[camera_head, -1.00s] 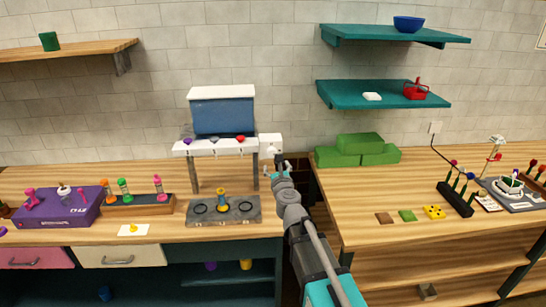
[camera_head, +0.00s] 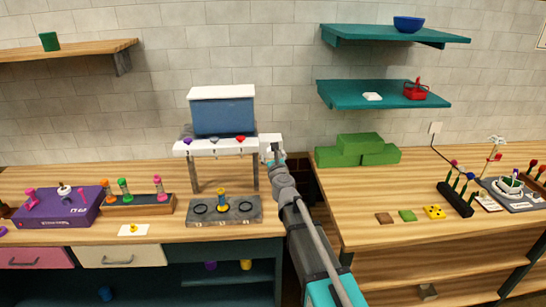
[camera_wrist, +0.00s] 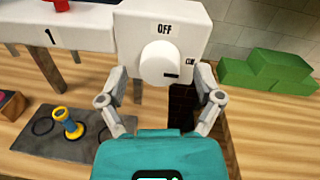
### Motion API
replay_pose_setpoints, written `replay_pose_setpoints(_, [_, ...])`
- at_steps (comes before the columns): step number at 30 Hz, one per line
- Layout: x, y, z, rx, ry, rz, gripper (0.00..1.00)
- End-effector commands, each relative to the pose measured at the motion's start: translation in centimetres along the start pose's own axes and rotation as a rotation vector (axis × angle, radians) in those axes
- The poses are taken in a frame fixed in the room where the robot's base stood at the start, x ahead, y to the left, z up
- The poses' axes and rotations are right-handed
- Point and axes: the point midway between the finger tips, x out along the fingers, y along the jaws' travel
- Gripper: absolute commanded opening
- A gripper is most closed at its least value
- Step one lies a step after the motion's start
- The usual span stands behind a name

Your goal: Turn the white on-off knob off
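The white on-off knob (camera_wrist: 159,62) is a round knob on the front of a white box (camera_wrist: 135,28), seen in the wrist view. OFF is printed above the knob, and a partly hidden ON label is to its right. A dark mark shows at the knob's lower right edge. My gripper (camera_wrist: 162,82) is open, with one finger on each side of the knob; I cannot tell whether either touches it. In the head view, my gripper (camera_head: 277,155) covers much of the white box (camera_head: 266,142), and the knob is hidden.
A white-topped stand (camera_head: 215,147) with small coloured funnels adjoins the box on the left. Below it is a grey plate (camera_head: 235,213) with dark rings and a yellow-blue piece. Green blocks (camera_head: 358,149) sit to the right. A gap separates the two counters.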

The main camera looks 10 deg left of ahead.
Motion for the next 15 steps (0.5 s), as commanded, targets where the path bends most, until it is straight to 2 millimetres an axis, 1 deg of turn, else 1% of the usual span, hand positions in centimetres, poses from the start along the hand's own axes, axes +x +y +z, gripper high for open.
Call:
replay_pose_setpoints(1, [0.0,0.0,0.0,0.0,0.0,0.0,0.69])
replay_pose_setpoints(5, [0.0,0.0,0.0,0.0,0.0,0.0,0.45])
replay_pose_setpoints(6, [0.0,0.0,0.0,0.0,0.0,0.0,0.37])
replay_pose_setpoints(8, [0.0,0.0,0.0,0.0,0.0,0.0,0.26])
replay_pose_setpoints(9, [0.0,-0.01,0.0,0.0,0.0,0.0,0.19])
replay_pose_setpoints(12, [0.01,-0.01,0.0,0.0,0.0,0.0,0.03])
replay_pose_setpoints(15, [0.01,-0.01,0.0,-0.001,0.0,0.0,0.03])
